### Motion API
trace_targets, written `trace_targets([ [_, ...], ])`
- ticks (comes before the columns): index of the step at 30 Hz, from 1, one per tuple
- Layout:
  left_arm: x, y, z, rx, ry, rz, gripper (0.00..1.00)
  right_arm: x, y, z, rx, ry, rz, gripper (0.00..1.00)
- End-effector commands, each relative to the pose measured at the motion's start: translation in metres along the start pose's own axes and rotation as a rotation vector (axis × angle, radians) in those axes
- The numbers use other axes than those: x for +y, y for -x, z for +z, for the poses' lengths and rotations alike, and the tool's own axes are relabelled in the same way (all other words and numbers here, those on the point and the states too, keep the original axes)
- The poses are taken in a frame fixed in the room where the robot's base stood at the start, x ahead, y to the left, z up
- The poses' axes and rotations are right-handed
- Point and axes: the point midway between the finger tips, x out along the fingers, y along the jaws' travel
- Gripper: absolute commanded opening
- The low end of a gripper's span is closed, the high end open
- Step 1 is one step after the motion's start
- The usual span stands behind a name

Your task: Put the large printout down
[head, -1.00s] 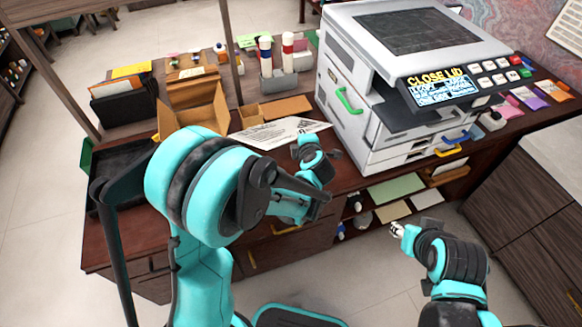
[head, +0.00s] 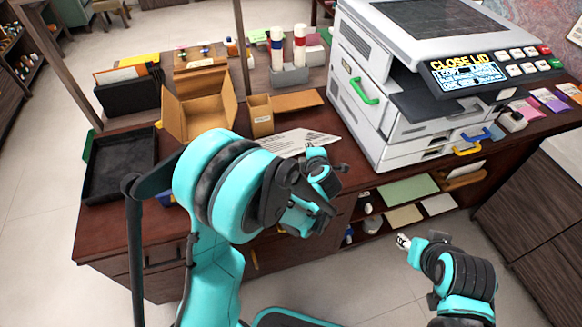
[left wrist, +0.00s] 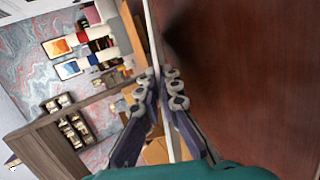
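The large printout (head: 292,142) is a white sheet with dark print, lying nearly level over the desk, left of the copier. My left gripper (head: 314,156) is at its near right edge. In the left wrist view, the printout (left wrist: 157,45) shows edge-on as a thin white strip between the fingers of my left gripper (left wrist: 158,84), which is shut on it. The brown desk top lies alongside, with a dark shadow on it; the sheet looks slightly above the desk. My right gripper (head: 403,241) is in front of the desk, apart from everything; its fingers are too small to read.
The copier (head: 400,90) stands right of the printout, its screen reading "CLOSE LID". An open cardboard box (head: 190,122) and a small carton (head: 260,116) stand behind left. A black tray (head: 118,165) lies at the left. Desk between printout and copier is bare.

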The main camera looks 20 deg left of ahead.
Motion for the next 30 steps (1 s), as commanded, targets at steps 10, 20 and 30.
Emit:
trace_targets([
  [10,0.001,0.001,0.0,0.0,0.0,0.0,0.19,0.0,0.001,-0.001,0.0,0.0,0.0,0.4],
  [20,0.002,0.012,0.001,-0.002,-0.002,0.0,0.19,0.0,0.004,-0.003,0.0,0.0,0.0,0.4],
  [30,0.003,0.056,0.001,-0.002,-0.002,0.001,0.19,0.0,0.015,-0.011,0.0,0.0,0.0,0.4],
])
